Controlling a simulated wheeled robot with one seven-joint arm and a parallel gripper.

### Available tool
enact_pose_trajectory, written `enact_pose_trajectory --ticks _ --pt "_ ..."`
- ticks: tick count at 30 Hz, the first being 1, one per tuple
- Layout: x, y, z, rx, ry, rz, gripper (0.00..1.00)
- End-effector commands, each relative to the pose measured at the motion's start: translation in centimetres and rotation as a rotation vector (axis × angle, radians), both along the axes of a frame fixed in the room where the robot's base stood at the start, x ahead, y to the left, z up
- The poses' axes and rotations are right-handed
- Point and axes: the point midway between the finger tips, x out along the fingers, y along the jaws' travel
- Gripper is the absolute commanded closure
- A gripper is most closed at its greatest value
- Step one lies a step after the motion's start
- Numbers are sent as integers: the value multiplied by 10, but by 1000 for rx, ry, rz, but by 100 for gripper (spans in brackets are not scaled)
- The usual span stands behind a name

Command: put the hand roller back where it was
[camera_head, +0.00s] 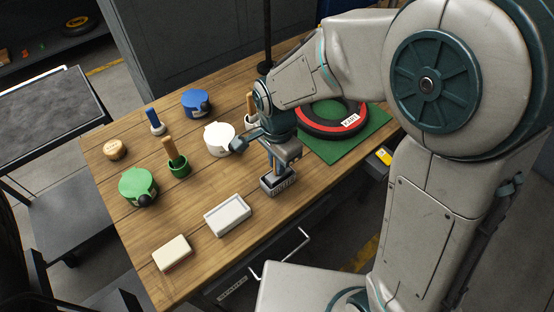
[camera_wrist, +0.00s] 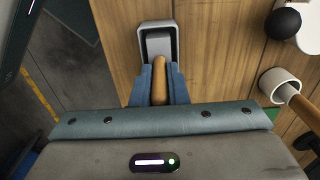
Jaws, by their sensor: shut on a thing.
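My gripper (camera_head: 278,168) is shut on the wooden handle (camera_wrist: 160,82) of the hand roller, between its two blue fingers in the wrist view. It points down near the front edge of the wooden table. A grey open-topped holder (camera_head: 280,184) with a label on its front stands right under the gripper; it also shows in the wrist view (camera_wrist: 145,28). The grey roller head (camera_wrist: 158,45) appears within the holder's rim. I cannot tell whether it rests on the bottom. In the head view the fingers and arm hide most of the roller.
A white tray (camera_head: 228,214) and a cream block (camera_head: 172,252) lie to the left. White (camera_head: 219,139), green (camera_head: 138,187) and blue (camera_head: 195,103) pots stand farther left, with brushes in cups nearby. A tyre (camera_head: 318,127) lies on a green mat (camera_head: 345,148) to the right.

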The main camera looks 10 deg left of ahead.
Motion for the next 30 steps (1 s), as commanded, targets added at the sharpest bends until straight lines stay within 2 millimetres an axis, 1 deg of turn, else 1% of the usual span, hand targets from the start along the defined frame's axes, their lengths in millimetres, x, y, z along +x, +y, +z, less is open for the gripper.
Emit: enact_pose_trajectory --ticks 6,7,8,9,17,21,23,30 --pt "0 0 -5 0 0 0 100" --pt "0 0 -4 0 0 0 78" --pt "0 0 -3 0 0 0 70" --pt "0 0 -3 0 0 0 65" --pt "0 0 -3 0 0 0 65" --pt "0 0 5 2 -1 0 65" --pt "1 1 14 3 -4 -1 65" --pt "1 0 66 4 -5 -1 65"
